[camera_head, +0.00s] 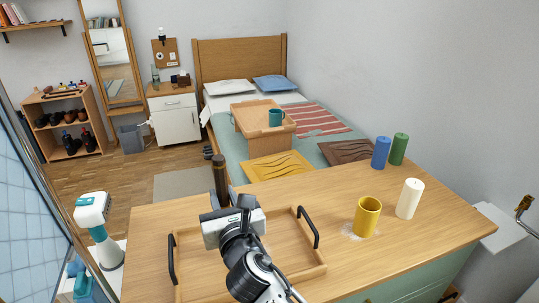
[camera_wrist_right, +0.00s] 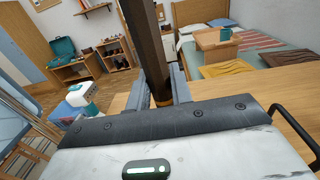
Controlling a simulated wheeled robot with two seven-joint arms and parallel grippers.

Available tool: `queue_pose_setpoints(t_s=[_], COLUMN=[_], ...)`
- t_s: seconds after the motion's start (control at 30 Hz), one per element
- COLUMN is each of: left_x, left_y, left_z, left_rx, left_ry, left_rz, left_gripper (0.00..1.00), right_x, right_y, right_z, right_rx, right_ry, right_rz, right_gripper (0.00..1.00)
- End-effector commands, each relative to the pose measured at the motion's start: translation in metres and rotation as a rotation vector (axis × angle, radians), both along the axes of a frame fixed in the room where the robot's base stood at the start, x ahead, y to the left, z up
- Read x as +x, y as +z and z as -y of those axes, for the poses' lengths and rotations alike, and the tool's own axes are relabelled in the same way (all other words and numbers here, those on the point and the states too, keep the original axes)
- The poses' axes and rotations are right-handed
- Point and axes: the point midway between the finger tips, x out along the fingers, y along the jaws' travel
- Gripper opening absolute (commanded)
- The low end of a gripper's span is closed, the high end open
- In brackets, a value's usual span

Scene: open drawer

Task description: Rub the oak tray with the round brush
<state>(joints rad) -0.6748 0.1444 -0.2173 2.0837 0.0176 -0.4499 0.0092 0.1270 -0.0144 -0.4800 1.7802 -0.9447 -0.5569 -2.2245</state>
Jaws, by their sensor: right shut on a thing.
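The oak tray (camera_head: 285,249) lies on the wooden tabletop, with a black handle on either side. One handle of the tray also shows at the right edge of the right wrist view (camera_wrist_right: 297,127). My right gripper (camera_head: 222,191) is over the tray's far side, shut on a dark upright handle that I take for the round brush (camera_head: 220,170). In the right wrist view the brush (camera_wrist_right: 147,45) stands between the fingers, with a brass-coloured band low on it. Its bristle end is hidden, so I cannot tell whether it touches the tray. My left gripper is not in view.
A white candle (camera_head: 409,198), a blue candle (camera_head: 381,152) and a green candle (camera_head: 399,148) stand farther right. A white-and-teal device (camera_head: 97,228) is at left. The tabletop between is clear.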

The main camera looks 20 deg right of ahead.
Motion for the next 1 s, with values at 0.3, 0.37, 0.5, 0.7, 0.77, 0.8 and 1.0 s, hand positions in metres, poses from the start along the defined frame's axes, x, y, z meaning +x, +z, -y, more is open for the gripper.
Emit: queue_pose_setpoints(t_s=[0.3,0.37,0.5,0.7,0.77,0.8,1.0], left_x=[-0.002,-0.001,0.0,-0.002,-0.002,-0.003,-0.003], left_y=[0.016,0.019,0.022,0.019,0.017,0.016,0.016], left_z=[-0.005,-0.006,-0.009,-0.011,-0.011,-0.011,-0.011], left_rx=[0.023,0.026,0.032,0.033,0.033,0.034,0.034], left_ry=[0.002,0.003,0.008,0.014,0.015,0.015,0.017], left_rz=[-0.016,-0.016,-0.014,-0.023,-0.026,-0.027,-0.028], left_gripper=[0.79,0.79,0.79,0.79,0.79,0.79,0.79], right_x=[0.0,0.0,0.0,0.0,0.0,0.0,0.0], right_y=[0.035,0.039,0.047,0.049,0.048,0.048,0.048], right_z=[-0.001,-0.001,-0.001,-0.002,-0.002,-0.002,-0.002], right_rx=[-0.002,-0.003,-0.002,-0.001,-0.001,-0.001,-0.001], right_ry=[0.003,0.003,0.003,0.004,0.004,0.004,0.004], right_rz=[0.001,0.001,0.001,0.001,0.001,0.001,0.001], right_gripper=[0.0,0.0,0.0,0.0,0.0,0.0,0.0])
